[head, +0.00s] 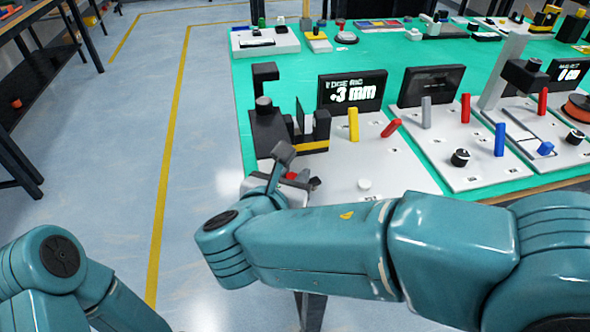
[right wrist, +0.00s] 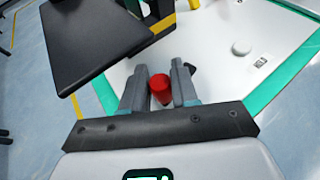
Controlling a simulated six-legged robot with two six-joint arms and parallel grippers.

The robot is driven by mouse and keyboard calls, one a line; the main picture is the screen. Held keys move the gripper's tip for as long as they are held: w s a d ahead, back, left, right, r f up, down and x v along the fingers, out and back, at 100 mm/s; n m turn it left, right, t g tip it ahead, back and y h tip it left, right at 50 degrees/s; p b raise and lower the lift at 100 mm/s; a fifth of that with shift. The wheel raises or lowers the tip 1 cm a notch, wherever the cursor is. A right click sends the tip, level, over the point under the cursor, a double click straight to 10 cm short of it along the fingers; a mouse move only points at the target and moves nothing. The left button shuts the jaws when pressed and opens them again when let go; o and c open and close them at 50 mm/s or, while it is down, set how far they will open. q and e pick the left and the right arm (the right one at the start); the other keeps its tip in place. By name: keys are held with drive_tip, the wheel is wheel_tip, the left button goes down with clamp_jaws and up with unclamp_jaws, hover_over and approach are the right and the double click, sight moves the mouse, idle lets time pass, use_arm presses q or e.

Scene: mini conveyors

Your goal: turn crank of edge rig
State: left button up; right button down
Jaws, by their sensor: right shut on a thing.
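The edge rig has a white base plate (head: 345,165) at the near left corner of the green table, and a black display (head: 352,92) reading "EDGE RIG" and "+3 mm". A black fixture (head: 268,130) stands at its left side. My right gripper (head: 290,178) is at the front left of the rig, shut on the red crank knob (right wrist: 161,90). In the right wrist view the knob sits between the two grey fingers (right wrist: 160,82). The rest of the crank is mostly hidden. My left arm is at lower left; its gripper is out of view.
A dark flat plate (right wrist: 100,38) is close to the fingers at upper left in the wrist view. Another rig (head: 455,150) is to the right. Open floor lies left of the table.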

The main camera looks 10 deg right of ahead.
drive_tip(key=m+h+p, duration=0.1)
drive_tip(key=m+g+h+p, duration=0.1)
drive_tip(key=w+h+p, duration=0.1)
drive_tip(key=shift+w+a+r+m+g, duration=0.1)
drive_tip(key=shift+a+r+m+g, duration=0.05)
drive_tip(key=shift+r+m+g, duration=0.2)
drive_tip(key=shift+w+f+m+g+h+p, duration=0.25)
drive_tip(key=shift+m+g+h+p, duration=0.25)
drive_tip(key=shift+m+p, duration=0.2)
drive_tip(key=c, duration=0.9)
unclamp_jaws()
drive_tip(key=shift+c, duration=0.2)
drive_tip(key=shift+s, duration=0.1)
